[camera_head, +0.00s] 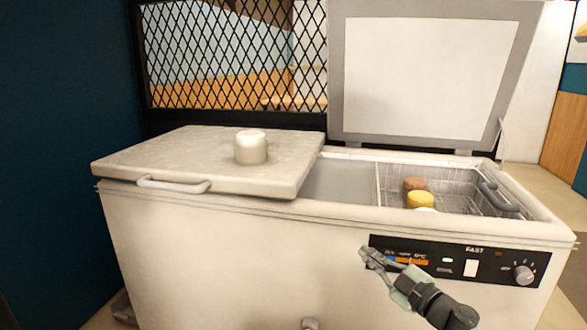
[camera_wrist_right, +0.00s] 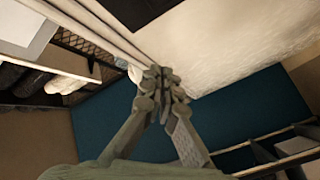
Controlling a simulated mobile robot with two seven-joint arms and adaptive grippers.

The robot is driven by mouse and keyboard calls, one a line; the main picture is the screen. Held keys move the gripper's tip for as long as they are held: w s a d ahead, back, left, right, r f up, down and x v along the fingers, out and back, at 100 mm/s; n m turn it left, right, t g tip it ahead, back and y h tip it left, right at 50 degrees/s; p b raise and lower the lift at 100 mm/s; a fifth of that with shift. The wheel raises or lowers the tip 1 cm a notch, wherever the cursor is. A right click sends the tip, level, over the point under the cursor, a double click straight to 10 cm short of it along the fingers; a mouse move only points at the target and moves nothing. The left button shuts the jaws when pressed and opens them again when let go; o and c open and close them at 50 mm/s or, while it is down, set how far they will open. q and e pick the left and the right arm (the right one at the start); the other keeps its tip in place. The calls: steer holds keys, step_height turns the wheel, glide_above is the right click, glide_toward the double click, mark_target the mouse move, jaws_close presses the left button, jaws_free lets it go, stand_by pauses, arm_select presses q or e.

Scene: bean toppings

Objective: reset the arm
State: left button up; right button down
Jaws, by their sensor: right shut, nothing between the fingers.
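My right gripper (camera_head: 368,255) is in front of the chest freezer (camera_head: 220,255), beside the left part of its control panel (camera_head: 500,267). It is shut and holds nothing. In the right wrist view the right gripper (camera_wrist_right: 163,80) shows its two fingers together at the tips, with a pale freezer surface beyond. My left gripper is not in the head view. A small grey piece at the bottom of the head view is too cut off to name.
The freezer's left lid (camera_head: 130,162) is closed with a white cylinder (camera_head: 250,147) on it. Its right lid (camera_head: 425,75) stands open. A wire basket (camera_head: 455,190) inside holds a brown item (camera_head: 414,184) and a yellow item (camera_head: 420,200). A black lattice (camera_head: 235,60) stands behind.

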steer(key=s+d+f+m+g+h, duration=0.1)
steer(key=s+d+f+m+h, duration=0.25)
steer(key=f, duration=0.35)
steer(key=s+d+f+m+g+h, duration=0.1)
steer(key=s+d+f+m+h, duration=0.3)
steer(key=f, duration=0.3)
steer(key=s+d+f+m+g+h, duration=0.25)
steer(key=s+f+m, duration=0.2)
steer(key=f, duration=0.35)
steer(key=s+a+f+g, duration=0.1)
steer(key=s+f+g, duration=0.3)
steer(key=s, duration=0.9)
steer(key=s+a+f+m+g, duration=0.1)
steer(key=s+f+g, duration=0.3)
steer(key=s+f, duration=0.6)
steer(key=s, duration=0.3)
steer(key=shift+s+f+m, duration=0.3)
steer(key=shift+s+f, duration=0.05)
steer(key=shift+g, duration=0.25)
